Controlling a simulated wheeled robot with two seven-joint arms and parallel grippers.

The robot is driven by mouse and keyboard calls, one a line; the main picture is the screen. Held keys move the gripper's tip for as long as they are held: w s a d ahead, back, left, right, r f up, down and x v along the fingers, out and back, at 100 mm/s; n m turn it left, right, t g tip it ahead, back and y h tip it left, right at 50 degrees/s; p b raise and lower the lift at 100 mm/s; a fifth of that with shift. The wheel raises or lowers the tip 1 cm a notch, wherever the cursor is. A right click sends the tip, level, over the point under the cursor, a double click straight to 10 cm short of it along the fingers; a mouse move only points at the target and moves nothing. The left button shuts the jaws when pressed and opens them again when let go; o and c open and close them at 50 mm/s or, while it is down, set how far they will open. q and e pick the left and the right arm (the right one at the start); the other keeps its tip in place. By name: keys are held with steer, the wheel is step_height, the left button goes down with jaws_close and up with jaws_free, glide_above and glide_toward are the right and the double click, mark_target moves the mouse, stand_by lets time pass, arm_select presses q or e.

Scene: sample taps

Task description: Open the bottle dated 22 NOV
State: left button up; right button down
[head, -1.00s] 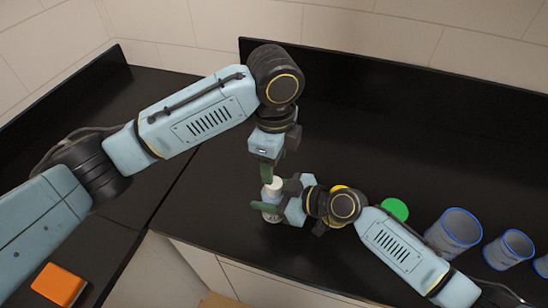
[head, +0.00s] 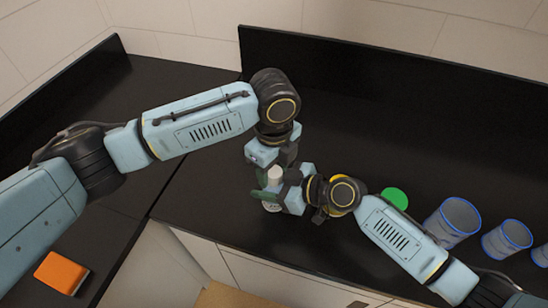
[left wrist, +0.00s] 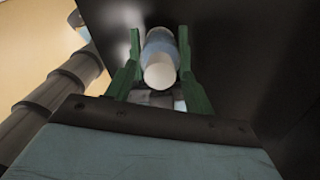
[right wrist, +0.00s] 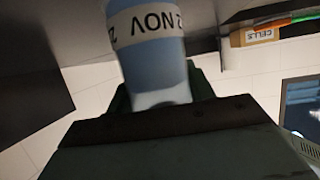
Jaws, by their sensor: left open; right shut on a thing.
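The bottle (head: 271,206) has a white cap (head: 275,173) and stands upright near the counter's front edge. In the right wrist view the bottle (right wrist: 150,62) is blue, with an upside-down label whose readable part is "NOV" with part of a 2. My right gripper (head: 277,192) is shut on the bottle's body from the right side. My left gripper (left wrist: 159,40) points down over the cap. In the left wrist view its green fingers are open, one on each side of the white cap (left wrist: 160,76), with gaps visible. In the head view the arms partly hide the bottle.
A green disc (head: 395,197) and several blue-rimmed grey cups (head: 459,218) stand on the counter at right. An orange block (head: 61,272) lies at lower left. A box labelled CELLS (right wrist: 257,33) shows in the right wrist view. The counter behind the arms is clear.

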arm_select(q)
steer(key=shift+f, duration=0.1)
steer(key=c, duration=1)
steer(key=n, duration=0.7)
steer(key=o, duration=1)
steer(key=shift+o, duration=0.2)
